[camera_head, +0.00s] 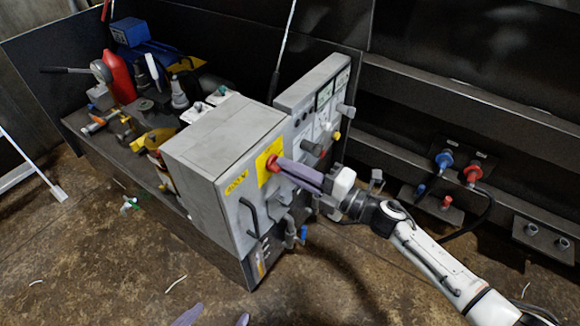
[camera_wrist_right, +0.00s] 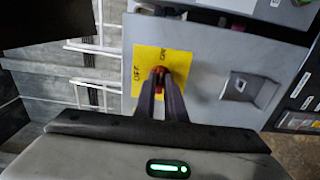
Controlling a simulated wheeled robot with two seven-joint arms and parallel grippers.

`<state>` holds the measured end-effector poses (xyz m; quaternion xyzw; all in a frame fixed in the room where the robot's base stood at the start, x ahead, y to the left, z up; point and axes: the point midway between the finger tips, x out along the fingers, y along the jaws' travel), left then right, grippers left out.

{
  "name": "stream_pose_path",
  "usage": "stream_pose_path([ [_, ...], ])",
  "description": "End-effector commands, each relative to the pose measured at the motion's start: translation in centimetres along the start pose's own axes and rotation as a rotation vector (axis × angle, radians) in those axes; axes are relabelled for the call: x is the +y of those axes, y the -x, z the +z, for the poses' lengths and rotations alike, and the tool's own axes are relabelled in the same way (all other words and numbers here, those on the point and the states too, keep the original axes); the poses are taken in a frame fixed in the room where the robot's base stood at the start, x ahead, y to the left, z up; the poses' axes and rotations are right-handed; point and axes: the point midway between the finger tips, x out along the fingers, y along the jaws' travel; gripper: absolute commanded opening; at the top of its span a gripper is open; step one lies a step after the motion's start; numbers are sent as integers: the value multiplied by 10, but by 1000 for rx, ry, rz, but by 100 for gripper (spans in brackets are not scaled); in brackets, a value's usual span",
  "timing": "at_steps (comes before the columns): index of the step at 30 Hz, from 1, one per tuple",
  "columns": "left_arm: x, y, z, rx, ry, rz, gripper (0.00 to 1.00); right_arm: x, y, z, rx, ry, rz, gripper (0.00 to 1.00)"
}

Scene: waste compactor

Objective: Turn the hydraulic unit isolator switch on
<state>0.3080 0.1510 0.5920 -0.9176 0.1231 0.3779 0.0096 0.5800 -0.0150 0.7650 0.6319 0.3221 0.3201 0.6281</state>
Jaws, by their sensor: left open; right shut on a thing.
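The isolator switch is a red knob (camera_head: 271,164) on a yellow plate (camera_head: 263,172) on the front of a grey cabinet (camera_head: 225,145). The knob (camera_wrist_right: 159,71) and the plate (camera_wrist_right: 143,60) also show in the right wrist view, with "OFF" lettered at the plate's left. My right gripper (camera_head: 279,165) reaches in from the right and is shut on the knob. Its fingers (camera_wrist_right: 160,80) hide much of the knob, so I cannot tell its exact angle. My left gripper (camera_head: 213,316) is open and empty at the bottom edge, with only its two fingertips showing.
A black handle (camera_head: 250,218) stands out below the switch. A taller panel with several knobs (camera_head: 313,110) is behind, close to my right arm. Red (camera_head: 473,173) and blue (camera_head: 445,160) couplings sit on the right. Tools and a red container (camera_head: 121,78) crowd the bench.

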Motion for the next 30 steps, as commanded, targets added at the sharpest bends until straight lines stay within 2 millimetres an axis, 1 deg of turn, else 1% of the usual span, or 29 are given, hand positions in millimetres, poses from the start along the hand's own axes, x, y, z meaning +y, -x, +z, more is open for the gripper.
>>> stream_pose_path([
  [13,1,1,4,-7,3,1,77,0,0,0,-1,-13,0,0],
  [14,1,1,4,-7,3,1,77,-1,0,0,-1,-13,0,13],
  [15,1,1,4,-8,3,1,77,-1,0,0,-1,-13,-1,20],
  [17,1,1,4,-8,3,1,77,0,0,0,-1,-12,0,29],
  [26,1,1,3,-5,3,1,77,0,2,0,0,-10,-1,29],
  [30,1,2,1,-3,3,1,77,-2,15,0,-1,-10,-3,29],
])
